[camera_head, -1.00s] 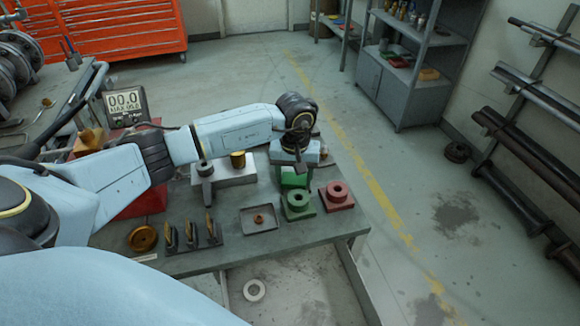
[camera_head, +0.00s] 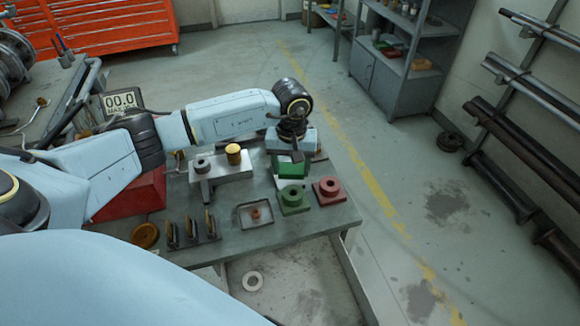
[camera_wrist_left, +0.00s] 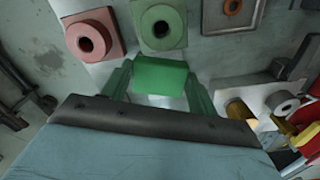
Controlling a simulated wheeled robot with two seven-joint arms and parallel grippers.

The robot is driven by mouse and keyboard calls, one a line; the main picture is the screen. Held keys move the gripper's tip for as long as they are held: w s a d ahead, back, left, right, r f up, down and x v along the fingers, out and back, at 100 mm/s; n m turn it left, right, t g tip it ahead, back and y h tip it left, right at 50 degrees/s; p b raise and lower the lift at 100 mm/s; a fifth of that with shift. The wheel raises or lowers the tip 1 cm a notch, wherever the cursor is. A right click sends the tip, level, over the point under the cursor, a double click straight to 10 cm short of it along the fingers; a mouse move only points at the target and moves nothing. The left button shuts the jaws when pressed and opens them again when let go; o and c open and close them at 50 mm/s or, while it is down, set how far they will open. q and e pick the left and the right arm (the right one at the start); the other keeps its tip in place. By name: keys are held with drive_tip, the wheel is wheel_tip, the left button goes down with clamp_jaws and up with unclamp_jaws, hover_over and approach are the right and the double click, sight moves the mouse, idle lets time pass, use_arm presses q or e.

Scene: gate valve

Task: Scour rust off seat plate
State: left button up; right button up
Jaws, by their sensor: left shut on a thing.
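My left gripper (camera_wrist_left: 158,88) is shut on a green block (camera_wrist_left: 160,77), which lies between its two fingers in the left wrist view. In the head view the green block (camera_head: 290,167) hangs below my left wrist, at the right part of the table behind the green flanged block. A pale flat piece (camera_head: 284,183) shows partly beneath it; whether they touch I cannot tell. I cannot pick out the seat plate or any rust on it for sure. My right gripper is in neither view.
A green flanged block (camera_head: 293,200) and a red one (camera_head: 328,189) stand close in front. A tray (camera_head: 240,222) holds a copper-coloured part. A grey stand (camera_head: 222,168) carries a ring and a brass cylinder. Several upright pieces (camera_head: 190,232) stand at the front left.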

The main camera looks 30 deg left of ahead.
use_arm(q)
drive_tip(key=shift+w+a+r, duration=0.15)
drive_tip(key=shift+a+r, duration=0.1)
drive_tip(key=shift+r, duration=0.5)
drive_tip(key=shift+p, duration=0.3)
drive_tip(key=shift+r+p, duration=0.65)
drive_tip(key=shift+r, duration=0.85)
